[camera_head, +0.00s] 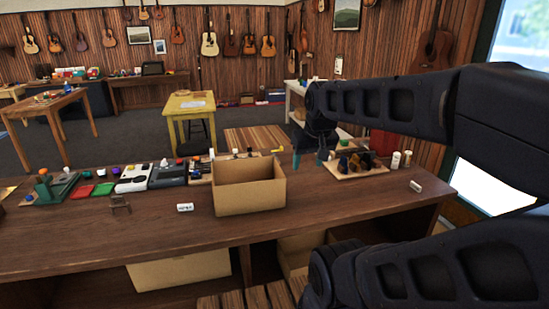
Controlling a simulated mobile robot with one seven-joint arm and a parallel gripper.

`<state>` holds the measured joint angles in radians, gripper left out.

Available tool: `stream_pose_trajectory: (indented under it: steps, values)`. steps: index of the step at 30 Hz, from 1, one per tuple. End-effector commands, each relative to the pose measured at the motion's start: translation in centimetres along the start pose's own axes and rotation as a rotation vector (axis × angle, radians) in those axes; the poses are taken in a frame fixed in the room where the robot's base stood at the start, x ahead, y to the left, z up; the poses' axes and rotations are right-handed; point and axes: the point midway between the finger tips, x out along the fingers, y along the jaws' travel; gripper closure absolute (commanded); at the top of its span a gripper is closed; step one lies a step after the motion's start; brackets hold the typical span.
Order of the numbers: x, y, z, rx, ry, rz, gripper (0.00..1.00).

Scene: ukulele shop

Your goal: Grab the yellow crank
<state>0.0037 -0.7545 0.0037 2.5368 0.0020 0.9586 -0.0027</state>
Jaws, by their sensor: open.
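A small yellow piece (277,150), which looks like the yellow crank, shows near the back edge of the long wooden counter, just behind the right end of an open cardboard box (250,197). It is too small to make out its full shape, and the box may hide part of it. My gripper (309,161) hangs pointing down over the counter, a little to the right of the yellow piece and apart from it. Its teal fingers are spread, with nothing visible between them.
The counter (330,205) has bare room in front of the gripper. A wooden tray (345,174) with dark pieces stands to the right, with small bottles (396,160) beyond it. A white cylinder (185,207) lies left of the box. Several devices (132,178) line the left side.

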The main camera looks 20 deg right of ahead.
Motion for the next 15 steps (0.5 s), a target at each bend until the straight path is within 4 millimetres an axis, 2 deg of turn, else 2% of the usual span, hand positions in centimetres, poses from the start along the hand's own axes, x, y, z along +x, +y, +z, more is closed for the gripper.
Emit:
stream_pose_trajectory:
  steps: [5, 8, 15]
  values:
    - [-0.1, 0.1, -1.4, -0.040, -0.014, 0.007, 0.45]
    - [-0.1, 0.3, -3.4, -0.105, -0.035, 0.018, 0.45]
    - [0.7, 0.8, -9.5, -0.307, -0.102, 0.046, 0.45]
